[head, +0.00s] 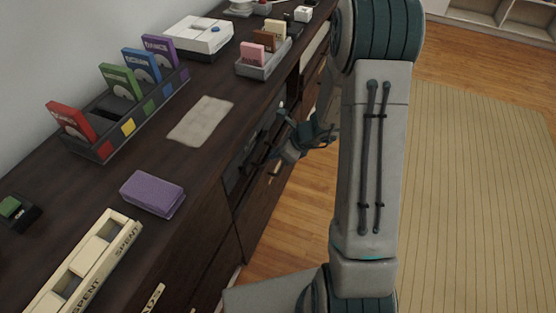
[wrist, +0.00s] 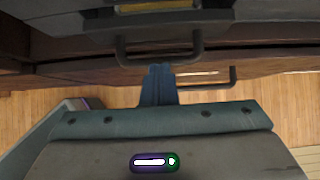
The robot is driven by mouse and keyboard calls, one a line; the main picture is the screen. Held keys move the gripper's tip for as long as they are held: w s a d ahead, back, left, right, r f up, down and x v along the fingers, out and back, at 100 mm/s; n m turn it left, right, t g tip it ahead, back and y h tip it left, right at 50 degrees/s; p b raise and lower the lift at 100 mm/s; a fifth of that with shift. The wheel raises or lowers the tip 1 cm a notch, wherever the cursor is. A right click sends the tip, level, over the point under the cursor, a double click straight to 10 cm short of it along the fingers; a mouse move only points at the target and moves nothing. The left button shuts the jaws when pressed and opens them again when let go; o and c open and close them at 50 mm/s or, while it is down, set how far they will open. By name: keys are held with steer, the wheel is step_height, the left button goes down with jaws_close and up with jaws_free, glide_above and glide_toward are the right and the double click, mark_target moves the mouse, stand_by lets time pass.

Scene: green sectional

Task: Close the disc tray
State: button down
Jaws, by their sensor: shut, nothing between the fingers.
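My gripper (head: 306,138) is shut and empty, in front of the dark cabinet's face in the head view. In the wrist view its closed fingers (wrist: 158,72) are just below a dark bar handle (wrist: 160,62) on a dark grey unit; whether they touch it I cannot tell. This unit (wrist: 215,28) seems to be the disc tray's front, with a yellowish strip (wrist: 158,7) at the picture's top edge. In the head view dark fittings (head: 250,152) show in the cabinet front beside my gripper. How far the tray stands out is unclear.
A second bar handle (wrist: 215,84) is low on the right in the wrist view. The cabinet top (head: 215,130) holds a rack of coloured cases (head: 103,148), a purple box (head: 152,193) and a cream SPENT tray (head: 75,272). Wooden floor (head: 285,215) is open beside the cabinet.

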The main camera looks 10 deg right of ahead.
steer(key=shift+w+a, duration=0.35)
steer(key=shift+a, duration=0.15)
steer(key=s+d+f+p+v, duration=0.1)
steer(key=p+v, duration=0.3)
steer(key=v, duration=0.9)
steer(key=shift+d+f, duration=0.2)
steer(key=shift+d, duration=0.3)
steer(key=s+a+r+n+g+p, duration=0.1)
steer(key=s+a+r+n+p, duration=0.2)
steer(key=r, duration=0.4)
steer(key=s+a+r+n+g+h+p, duration=0.1)
steer(key=s+a+r+n+p, duration=0.1)
steer(key=r+n+p, duration=0.4)
steer(key=s+a+r+n+p, duration=0.2)
steer(key=s+r+n, duration=0.1)
steer(key=r, duration=0.4)
steer(key=s+r+n+h+p, duration=0.2)
steer(key=s+r+n+p, duration=0.3)
steer(key=r, duration=0.3)
steer(key=s+r+n+h+p, duration=0.3)
steer(key=s+r+n+p, duration=0.2)
steer(key=r, duration=0.4)
steer(key=n+p, duration=0.1)
steer(key=n, duration=0.1)
steer(key=shift+d+r+n, duration=0.3)
steer(key=shift+d+n, duration=0.1)
